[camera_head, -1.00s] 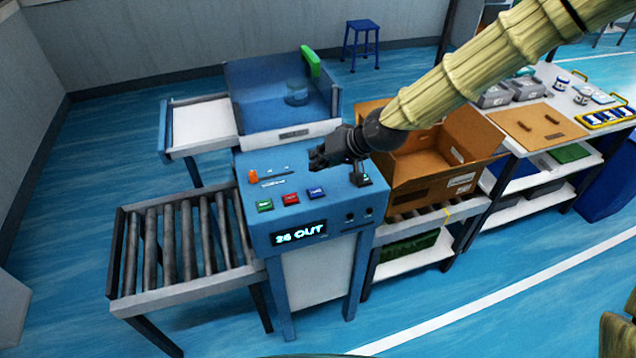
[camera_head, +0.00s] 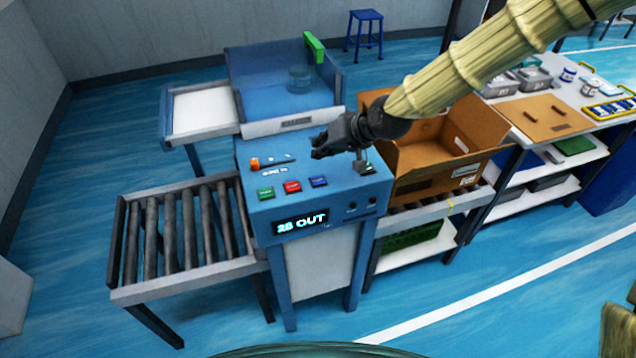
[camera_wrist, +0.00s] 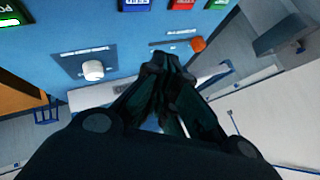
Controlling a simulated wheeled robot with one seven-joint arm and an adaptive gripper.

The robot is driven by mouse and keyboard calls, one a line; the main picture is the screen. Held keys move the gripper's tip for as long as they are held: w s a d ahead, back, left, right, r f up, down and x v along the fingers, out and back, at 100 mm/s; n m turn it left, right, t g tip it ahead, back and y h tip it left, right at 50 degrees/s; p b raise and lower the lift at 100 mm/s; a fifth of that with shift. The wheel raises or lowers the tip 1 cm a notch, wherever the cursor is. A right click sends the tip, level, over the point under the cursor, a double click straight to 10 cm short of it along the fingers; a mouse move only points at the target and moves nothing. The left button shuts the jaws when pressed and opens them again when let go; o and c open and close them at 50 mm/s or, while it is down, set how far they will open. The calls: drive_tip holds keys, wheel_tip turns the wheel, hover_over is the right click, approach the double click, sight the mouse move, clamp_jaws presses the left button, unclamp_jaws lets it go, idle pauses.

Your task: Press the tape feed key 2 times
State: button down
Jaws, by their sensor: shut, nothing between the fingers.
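A blue machine console (camera_head: 250,208) has a row of green (camera_head: 265,193), red (camera_head: 292,186) and blue (camera_head: 318,181) keys on its sloped top. I cannot read their labels clearly, so I cannot tell which is the tape feed key. The blue (camera_wrist: 134,4), red (camera_wrist: 182,4) and green (camera_wrist: 216,4) keys also show at the top edge of the wrist view. My gripper (camera_head: 320,150) is shut and empty. It hangs over the panel's far part, behind the key row and apart from the keys. Its closed fingertips (camera_wrist: 168,62) show in the wrist view.
A lit display (camera_head: 302,222) reads about "28 OUT". An orange slider knob (camera_head: 254,163) and a white dial (camera_wrist: 93,70) are on the panel. An open carton (camera_head: 430,160) stands right, a roller conveyor (camera_head: 185,240) left.

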sight(320, 178)
drive_tip(key=shift+f+b, duration=1.55)
drive_tip(key=shift+f, duration=1.55)
drive_tip(key=shift+f, duration=0.2)
drive_tip(key=shift+f, duration=0.2)
drive_tip(key=shift+f+b, duration=0.35)
drive_tip(key=shift+f, duration=0.05)
drive_tip(key=shift+r, duration=0.1)
drive_tip(key=shift+r+p, duration=0.55)
drive_tip(key=shift+r, duration=0.2)
drive_tip(key=shift+r+p, duration=1.6)
drive_tip(key=shift+r, duration=0.9)
